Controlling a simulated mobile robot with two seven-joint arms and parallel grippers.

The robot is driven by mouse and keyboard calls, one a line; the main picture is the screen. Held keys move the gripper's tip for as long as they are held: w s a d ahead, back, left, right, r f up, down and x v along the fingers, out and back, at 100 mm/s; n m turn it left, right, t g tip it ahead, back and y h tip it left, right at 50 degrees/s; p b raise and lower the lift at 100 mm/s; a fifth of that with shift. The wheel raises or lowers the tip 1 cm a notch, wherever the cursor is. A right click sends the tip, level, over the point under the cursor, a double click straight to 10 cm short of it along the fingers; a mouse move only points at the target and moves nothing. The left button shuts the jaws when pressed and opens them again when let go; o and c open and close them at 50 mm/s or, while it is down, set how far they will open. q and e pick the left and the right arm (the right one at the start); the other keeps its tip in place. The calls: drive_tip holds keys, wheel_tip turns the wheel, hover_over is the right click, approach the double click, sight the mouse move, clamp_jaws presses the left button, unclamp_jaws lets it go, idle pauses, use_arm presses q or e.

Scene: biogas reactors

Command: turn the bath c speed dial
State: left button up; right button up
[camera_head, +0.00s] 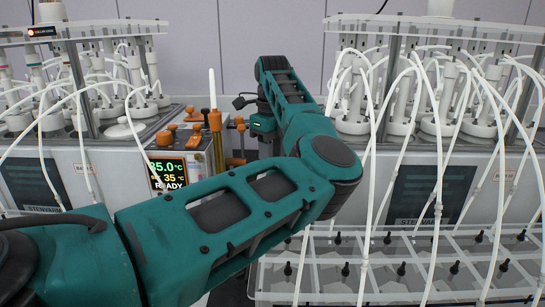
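Two bath units stand side by side, the left bath (95,170) and the right bath (395,160). Each has a small red front label too small to read, so I cannot tell which is bath c. I cannot make out a speed dial; my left arm covers part of the fronts. My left arm crosses from the lower left, bends near the middle and folds back. A small teal and black end part, seemingly my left gripper (262,123), shows between the baths; its fingers are hidden or too small to judge. My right gripper is out of view.
White tubes hang in front of both baths. A clear rack (395,270) with black fittings lies below the right bath. A grey wall is behind.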

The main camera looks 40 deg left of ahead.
use_arm(q)
drive_tip(key=m, duration=0.7)
drive_tip(key=shift+b, duration=0.35)
drive_tip(key=m, duration=0.6)
drive_tip(key=shift+m+b, duration=0.4)
drive_tip(key=o, duration=1)
drive_tip(key=shift+o, duration=0.2)
drive_tip(key=shift+r, duration=0.1)
wheel_tip(320, 180, up, 13)
drive_tip(key=shift+p, duration=0.45)
